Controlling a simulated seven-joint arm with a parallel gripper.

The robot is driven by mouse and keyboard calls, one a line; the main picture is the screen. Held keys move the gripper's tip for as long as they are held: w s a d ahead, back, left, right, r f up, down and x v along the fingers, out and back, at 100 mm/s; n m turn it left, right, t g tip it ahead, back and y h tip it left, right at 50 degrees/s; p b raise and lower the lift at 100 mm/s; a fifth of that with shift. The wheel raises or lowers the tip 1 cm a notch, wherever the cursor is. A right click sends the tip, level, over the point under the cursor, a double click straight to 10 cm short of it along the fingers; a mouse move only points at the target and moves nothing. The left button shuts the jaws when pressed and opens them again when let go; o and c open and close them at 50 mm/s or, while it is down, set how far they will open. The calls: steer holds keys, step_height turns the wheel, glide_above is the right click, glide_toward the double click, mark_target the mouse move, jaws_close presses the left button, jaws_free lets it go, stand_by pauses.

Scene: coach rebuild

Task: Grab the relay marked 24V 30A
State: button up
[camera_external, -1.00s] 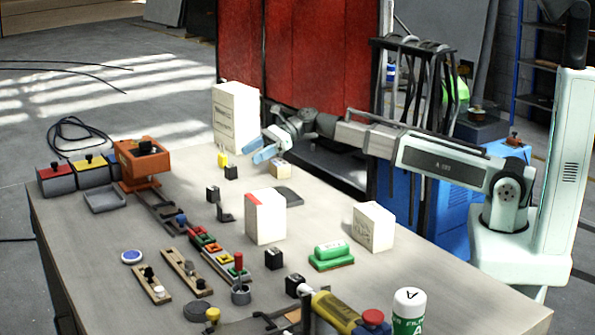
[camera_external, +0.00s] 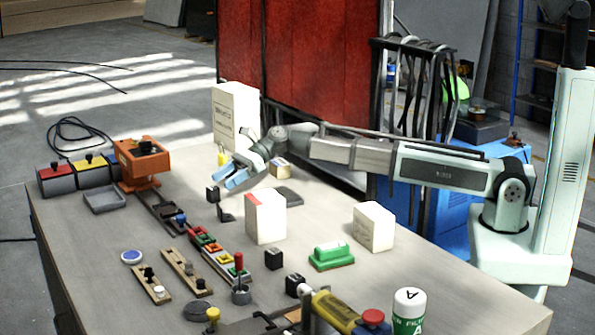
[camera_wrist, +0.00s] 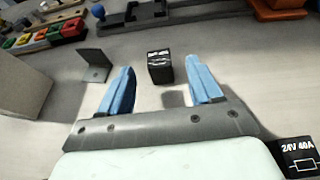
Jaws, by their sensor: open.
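My gripper (camera_external: 231,173) is open and empty, low over the far middle of the table. In the wrist view, a small black cube (camera_wrist: 160,67) stands just ahead, between the lines of the two blue fingers (camera_wrist: 160,72), touching neither. Its pale top marking is too small to read. It shows in the external view as a black block (camera_external: 213,193) left of the fingers. A black relay marked 24V 40A (camera_wrist: 297,157) is at the wrist view's lower right. More black cubes stand nearer the external camera, one (camera_external: 274,259) and another (camera_external: 294,284), with unreadable markings. I see no 24V 30A label.
A dark angle bracket (camera_wrist: 94,65) stands left of the cube in the wrist view. A white box (camera_external: 266,217) and a dark flat piece (camera_external: 288,197) are nearby. A strip of coloured blocks (camera_external: 207,243) and an orange device (camera_external: 140,162) lie to the left.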

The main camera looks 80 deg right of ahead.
mark_target(213, 187)
steer(key=shift+x, duration=2.75)
steer(key=shift+f, duration=0.1)
steer(key=c, duration=1)
steer(key=shift+c, duration=0.2)
